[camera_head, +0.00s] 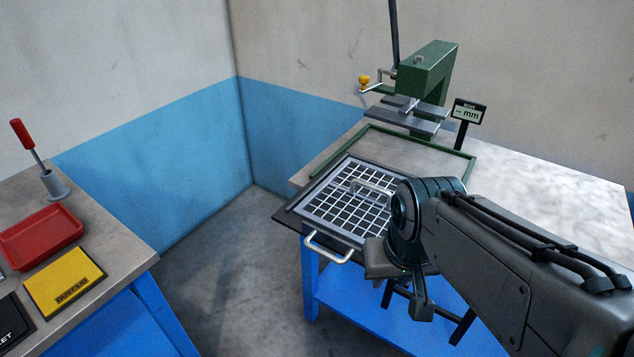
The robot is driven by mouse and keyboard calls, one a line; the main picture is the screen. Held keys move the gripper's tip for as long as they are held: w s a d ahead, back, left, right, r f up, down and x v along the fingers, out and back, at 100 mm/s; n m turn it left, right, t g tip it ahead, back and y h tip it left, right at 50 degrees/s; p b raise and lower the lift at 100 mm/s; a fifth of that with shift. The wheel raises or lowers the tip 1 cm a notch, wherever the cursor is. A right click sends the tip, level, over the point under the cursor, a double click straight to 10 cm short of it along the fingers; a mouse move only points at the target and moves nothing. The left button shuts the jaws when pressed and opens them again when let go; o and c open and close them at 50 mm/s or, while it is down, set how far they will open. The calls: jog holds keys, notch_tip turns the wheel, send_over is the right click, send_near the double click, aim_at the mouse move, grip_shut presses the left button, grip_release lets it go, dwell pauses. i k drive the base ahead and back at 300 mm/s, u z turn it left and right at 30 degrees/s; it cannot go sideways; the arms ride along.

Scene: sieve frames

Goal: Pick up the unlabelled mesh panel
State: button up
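A mesh panel (347,199) with a pale frame and dark square openings lies flat on a dark tray (289,217) at the front left of the far bench. I see no label on it, though its right part is hidden behind my arm. A pale bar handle (372,187) stands up from the mesh. Another pale handle (327,249) sticks out from the tray's front edge. My gripper (402,283) hangs in front of the bench edge, just right of that handle in the picture. Its fingertips are partly hidden by my wrist, and I see nothing held in it.
A green press (426,80) with a yellow-knobbed crank stands behind the panel, beside a small "mm" display (468,112). A green frame (452,153) lies on the bench. The left bench holds a red tray (40,238), a yellow dust lid (66,281) and a red-handled tool (28,138).

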aim_at(299, 210)
jog(key=z, duration=1.2)
jog(key=i, duration=0.6)
jog(key=u, duration=1.8)
